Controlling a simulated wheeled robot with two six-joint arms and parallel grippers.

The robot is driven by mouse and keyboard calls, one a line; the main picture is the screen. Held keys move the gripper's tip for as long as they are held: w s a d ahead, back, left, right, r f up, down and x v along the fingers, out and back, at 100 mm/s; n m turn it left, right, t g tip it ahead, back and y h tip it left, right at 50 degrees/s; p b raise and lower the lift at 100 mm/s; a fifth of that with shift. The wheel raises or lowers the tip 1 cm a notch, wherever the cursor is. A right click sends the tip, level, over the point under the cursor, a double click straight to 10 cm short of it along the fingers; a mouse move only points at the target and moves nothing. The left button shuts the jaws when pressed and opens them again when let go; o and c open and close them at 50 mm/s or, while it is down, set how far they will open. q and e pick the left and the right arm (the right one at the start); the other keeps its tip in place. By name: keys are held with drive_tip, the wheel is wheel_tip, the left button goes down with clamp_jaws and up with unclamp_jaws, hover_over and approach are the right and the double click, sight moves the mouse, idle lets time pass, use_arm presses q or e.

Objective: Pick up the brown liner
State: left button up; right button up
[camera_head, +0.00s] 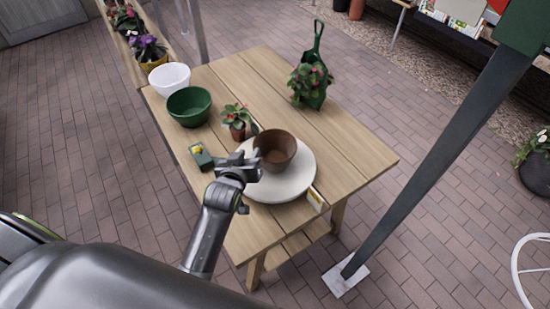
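The brown liner (275,148) looks like a round brown bowl, upright on a round white disc (291,187) on the wooden table. My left gripper (257,170) is at the left edge of the disc, close beside the liner's lower left side. Whether its fingers touch the liner, and how far apart they are, is too small to tell. My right gripper is not in view.
A green bowl (189,106), a white bowl (169,78), a small potted plant (237,130) and a small green box (201,157) stand left of the liner. A green planter (312,88) stands at the back. The table's right side is clear.

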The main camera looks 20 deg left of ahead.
sight(254, 146)
use_arm(q)
drive_tip(key=shift+w+f+b, duration=0.2)
drive_tip(key=shift+w+b, duration=0.1)
drive_tip(key=b+x, duration=0.3)
drive_tip(key=x, duration=0.1)
drive_tip(key=shift+w+f, duration=0.1)
drive_tip(key=shift+f, duration=0.05)
drive_tip(key=shift+w+a+b, duration=0.1)
drive_tip(key=shift+w+b, duration=0.35)
drive_tip(key=shift+b, duration=0.05)
clamp_jaws()
